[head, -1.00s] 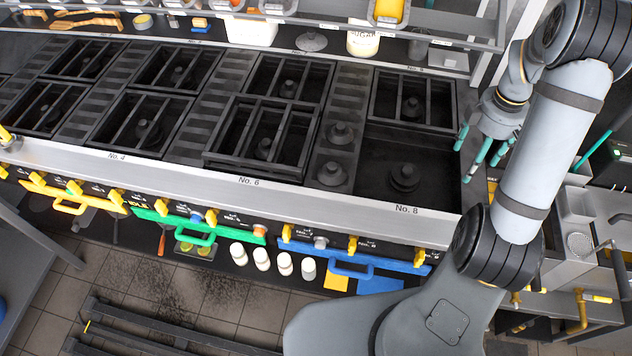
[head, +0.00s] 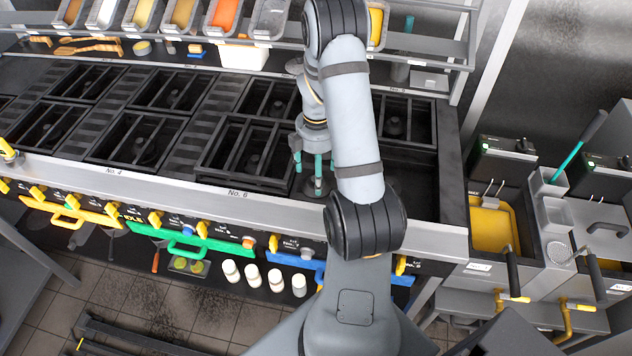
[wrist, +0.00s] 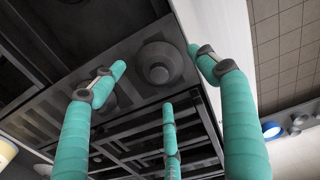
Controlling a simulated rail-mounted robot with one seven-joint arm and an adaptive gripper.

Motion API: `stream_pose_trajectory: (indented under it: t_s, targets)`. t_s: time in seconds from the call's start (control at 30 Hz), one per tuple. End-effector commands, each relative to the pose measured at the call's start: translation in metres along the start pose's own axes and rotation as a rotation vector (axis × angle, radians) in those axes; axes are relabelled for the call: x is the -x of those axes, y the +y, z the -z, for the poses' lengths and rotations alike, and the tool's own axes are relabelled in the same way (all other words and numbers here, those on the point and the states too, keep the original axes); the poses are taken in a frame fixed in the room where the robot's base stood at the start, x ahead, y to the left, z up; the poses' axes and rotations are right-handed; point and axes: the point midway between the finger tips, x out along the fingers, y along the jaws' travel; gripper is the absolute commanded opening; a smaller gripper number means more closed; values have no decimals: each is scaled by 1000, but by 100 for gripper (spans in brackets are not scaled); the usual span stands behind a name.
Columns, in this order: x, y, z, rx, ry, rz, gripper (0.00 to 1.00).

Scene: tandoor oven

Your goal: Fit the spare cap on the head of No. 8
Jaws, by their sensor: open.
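My gripper (head: 314,166), with teal fingers, is open and points down over the strip between No. 6 and No. 8. A dark round cap (head: 316,186) lies on this strip near the front, just below the fingertips. In the wrist view this cap (wrist: 159,63) shows between the open fingertips of my gripper (wrist: 158,78), and I cannot tell whether they touch it. A second round piece (wrist: 106,97) is partly hidden behind the left finger. No. 8's front well (head: 423,192) has no grate; its burner head (head: 393,186) is mostly hidden behind my arm.
Black grates (head: 243,160) cover the No. 6 burners to the left. Another grate (head: 408,122) stands behind No. 8's front well. A rail with food containers (head: 225,15) runs along the back. Fryers with yellow baskets (head: 492,225) stand right.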

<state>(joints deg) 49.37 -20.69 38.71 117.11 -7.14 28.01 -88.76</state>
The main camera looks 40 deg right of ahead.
Motion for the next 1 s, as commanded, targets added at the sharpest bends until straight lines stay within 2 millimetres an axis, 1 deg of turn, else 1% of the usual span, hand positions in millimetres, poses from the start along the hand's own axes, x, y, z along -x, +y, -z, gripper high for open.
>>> stream_pose_trajectory:
  t_s: [0.13, 0.23, 0.33, 0.53, 1.0]
  targets:
    - [-18, 1, 0, -1, 0, 5, 74]
    - [-27, 2, -1, 0, 0, 2, 74]
    - [-31, 2, -1, -1, 0, 0, 74]
    - [-32, 3, 0, -1, 0, -1, 74]
    - [-32, 2, 0, -1, 0, 0, 46]
